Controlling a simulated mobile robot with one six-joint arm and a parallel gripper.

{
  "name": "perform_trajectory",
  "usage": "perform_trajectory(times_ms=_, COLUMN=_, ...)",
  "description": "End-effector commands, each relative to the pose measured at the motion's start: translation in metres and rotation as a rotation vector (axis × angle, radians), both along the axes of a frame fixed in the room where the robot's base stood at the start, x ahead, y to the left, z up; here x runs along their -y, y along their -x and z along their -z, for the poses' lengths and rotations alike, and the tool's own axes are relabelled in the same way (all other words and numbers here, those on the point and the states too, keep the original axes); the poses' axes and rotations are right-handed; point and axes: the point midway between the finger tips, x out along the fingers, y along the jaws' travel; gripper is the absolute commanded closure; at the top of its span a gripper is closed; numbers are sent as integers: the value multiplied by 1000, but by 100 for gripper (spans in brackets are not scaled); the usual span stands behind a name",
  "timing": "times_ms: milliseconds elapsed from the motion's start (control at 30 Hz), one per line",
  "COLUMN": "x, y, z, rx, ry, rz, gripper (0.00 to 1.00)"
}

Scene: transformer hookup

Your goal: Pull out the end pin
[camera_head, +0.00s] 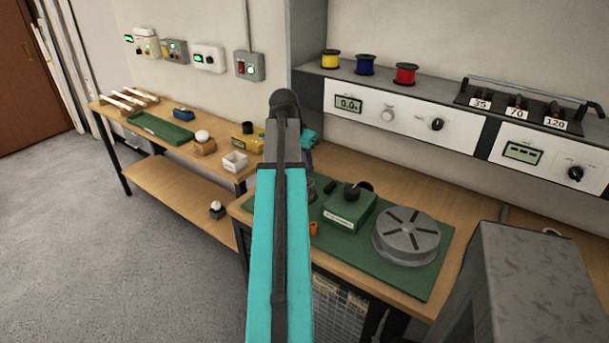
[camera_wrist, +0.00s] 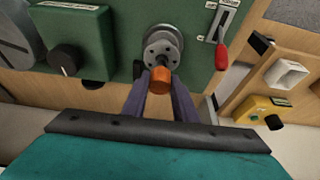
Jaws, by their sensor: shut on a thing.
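An orange cylindrical piece, which looks like the end pin (camera_wrist: 160,82), sits between the two fingertips of my gripper (camera_wrist: 160,75) in the wrist view. My gripper is shut on it. The piece is in line with a round grey flanged spindle (camera_wrist: 163,45) on the green base and overlaps it in the picture. I cannot tell whether it is still seated there. In the head view my arm covers most of my gripper and the held piece. A small orange cylinder (camera_head: 313,228) shows on the green mat beside my arm.
A green box with a black knob (camera_head: 350,208) and a slotted grey disc (camera_head: 406,236) stand on the green mat (camera_head: 385,277). A red-handled lever (camera_wrist: 221,55) is close by the spindle. A white tray (camera_head: 235,162) and a yellow box (camera_head: 247,143) are on the left bench.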

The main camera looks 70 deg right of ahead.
Motion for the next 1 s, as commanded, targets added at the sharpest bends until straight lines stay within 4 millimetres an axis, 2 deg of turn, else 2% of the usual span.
perform_trajectory(times_ms=1000, x=0, y=0, z=-17, rx=0, ry=0, rz=0, gripper=100)
